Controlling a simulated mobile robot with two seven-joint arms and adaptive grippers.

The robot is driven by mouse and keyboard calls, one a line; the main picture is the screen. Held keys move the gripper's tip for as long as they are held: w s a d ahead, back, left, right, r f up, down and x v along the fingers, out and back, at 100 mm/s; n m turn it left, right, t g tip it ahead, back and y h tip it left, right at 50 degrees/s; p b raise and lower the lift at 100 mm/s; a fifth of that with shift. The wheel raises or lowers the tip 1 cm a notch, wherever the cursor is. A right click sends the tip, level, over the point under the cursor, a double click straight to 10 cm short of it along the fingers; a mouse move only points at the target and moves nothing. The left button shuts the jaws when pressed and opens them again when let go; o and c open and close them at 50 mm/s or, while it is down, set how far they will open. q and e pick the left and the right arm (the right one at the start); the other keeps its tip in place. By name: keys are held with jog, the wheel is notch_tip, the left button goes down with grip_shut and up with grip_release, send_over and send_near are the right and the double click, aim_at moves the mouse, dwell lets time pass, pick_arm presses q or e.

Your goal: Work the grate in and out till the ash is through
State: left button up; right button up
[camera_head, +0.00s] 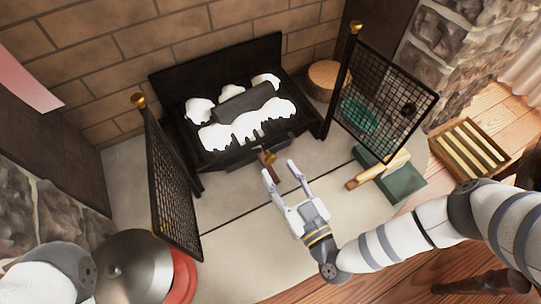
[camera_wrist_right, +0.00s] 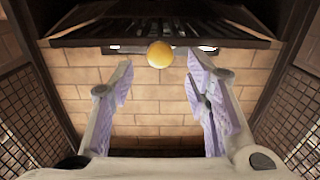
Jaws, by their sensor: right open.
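The black grate (camera_head: 215,72) stands in the brick fireplace with several white ash lumps (camera_head: 250,122) and a dark log-shaped piece on it. A brass knob (camera_head: 268,156) sticks out from its front. In the right wrist view the yellow ball-shaped knob (camera_wrist_right: 160,55) shows near the picture's middle, below the dark grate bars (camera_wrist_right: 160,27). My right gripper (camera_head: 279,169) is open and empty, its fingers pointing at the knob. The knob lies in line with the gap between the fingers; I cannot tell how far ahead of the fingertips it is. My left gripper is out of view; part of my left arm shows at bottom left.
Black mesh screen panels stand at left (camera_head: 172,190) and right (camera_head: 385,100) of the grate. A green box (camera_head: 402,182) with a wooden-handled tool lies right of my gripper. A slatted wooden tray (camera_head: 468,150) is farther right. A grey metal dome (camera_head: 130,268) sits at lower left.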

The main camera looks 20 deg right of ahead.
aim_at(272, 161)
jog(key=w+b, duration=0.1)
jog(key=w, duration=0.1)
jog(key=w+a, duration=0.1)
jog(key=w, duration=0.2)
jog(key=shift+w+b, duration=0.2)
jog(key=shift+b, duration=0.15)
grip_shut()
jog(key=s+p, duration=0.3)
jog(key=s, duration=0.1)
jog(key=shift+d+p, duration=0.2)
jog(key=shift+p, duration=0.15)
jog(key=shift+s+d, duration=0.1)
jog(key=shift+s, duration=0.1)
jog(key=shift+f, duration=0.2)
jog(key=shift+s, duration=0.1)
jog(key=shift+c, duration=1.6)
grip_release()
jog(key=o, duration=0.3)
jog(key=shift+d+r, duration=0.1)
